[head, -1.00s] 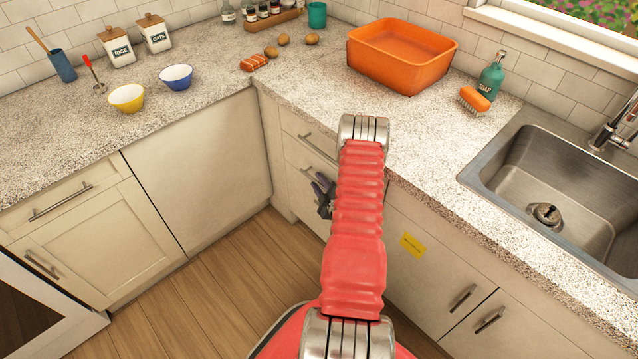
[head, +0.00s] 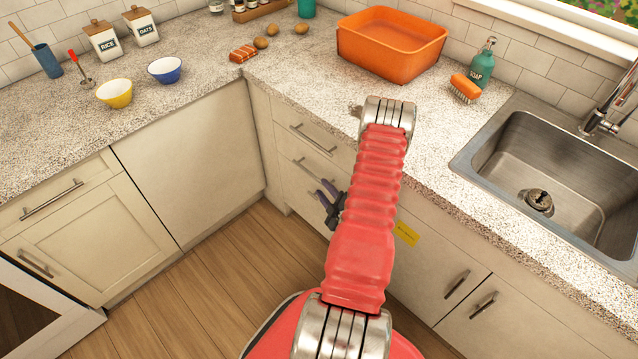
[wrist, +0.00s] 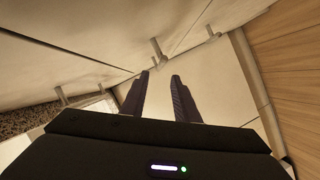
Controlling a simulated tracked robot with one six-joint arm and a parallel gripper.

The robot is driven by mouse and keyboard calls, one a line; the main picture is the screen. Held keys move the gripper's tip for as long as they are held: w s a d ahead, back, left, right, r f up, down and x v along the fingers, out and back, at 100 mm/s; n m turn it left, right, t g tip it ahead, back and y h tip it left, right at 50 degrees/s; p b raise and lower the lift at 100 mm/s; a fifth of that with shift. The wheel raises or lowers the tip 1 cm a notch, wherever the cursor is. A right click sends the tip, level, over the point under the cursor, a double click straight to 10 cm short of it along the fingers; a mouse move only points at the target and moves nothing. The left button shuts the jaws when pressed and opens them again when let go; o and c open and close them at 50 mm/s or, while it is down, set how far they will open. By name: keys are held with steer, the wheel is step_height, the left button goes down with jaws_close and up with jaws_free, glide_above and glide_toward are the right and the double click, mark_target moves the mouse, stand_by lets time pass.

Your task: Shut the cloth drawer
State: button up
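A stack of pale drawers (head: 308,137) with bar handles stands in the corner, left of my red arm in the head view. I cannot tell which one is the cloth drawer or whether any stands open; no cloth shows. My gripper (head: 323,189) is in front of the lower drawers, partly behind my arm. In the wrist view my gripper (wrist: 160,75) has its two dark fingers apart, with nothing between them. Beyond the fingertips are pale fronts with bar handles (wrist: 158,52). Whether the fingers touch a front is unclear.
The speckled counter (head: 220,95) overhangs the drawers. A cabinet with a yellow label (head: 405,233) is right of my arm. Left cabinets (head: 190,160) close off the corner. The wood floor (head: 205,285) is clear. An orange tub (head: 390,65) stands on the counter.

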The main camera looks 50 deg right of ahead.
steer(key=v, duration=0.2)
steer(key=shift+s+a+r, duration=0.1)
steer(key=shift+s+a, duration=0.05)
steer(key=shift+s, duration=0.15)
stand_by(0.4)
